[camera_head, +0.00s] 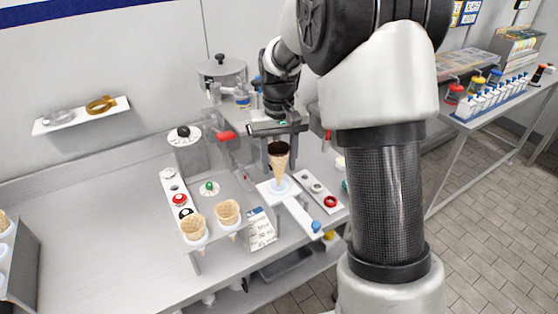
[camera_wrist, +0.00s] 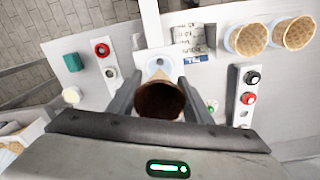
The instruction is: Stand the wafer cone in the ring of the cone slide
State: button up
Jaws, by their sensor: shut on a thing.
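The wafer cone (camera_head: 279,163), tan with a dark inside, is upright with its point down. My gripper (camera_head: 278,140) is shut on it near its upper part; in the wrist view the two fingers of my gripper (camera_wrist: 159,100) stand on either side of the cone (camera_wrist: 160,101). The cone slide (camera_head: 298,211) is a white plate with a blue knob at its near end. Its pale ring (camera_wrist: 157,66) shows just beyond the cone in the wrist view. In the head view the cone's tip overlaps the ring; I cannot tell whether it is inside.
A strip with a red button (camera_head: 330,202) lies right of the slide. A panel with red and black knobs (camera_head: 179,199) lies left.

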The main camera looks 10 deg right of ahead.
aim_at(279, 176)
jog(key=shift+f, duration=0.15)
jog(key=shift+f+b, duration=1.7)
jog(key=shift+f, duration=0.9)
jog(key=shift+r, duration=0.15)
jog(key=shift+r+p, duration=1.95)
jog(key=shift+r, duration=0.5)
jog(key=shift+f, duration=0.3)
jog(key=shift+f+b, duration=1.45)
jog(key=shift+f, duration=0.8)
jog(key=shift+r, duration=0.15)
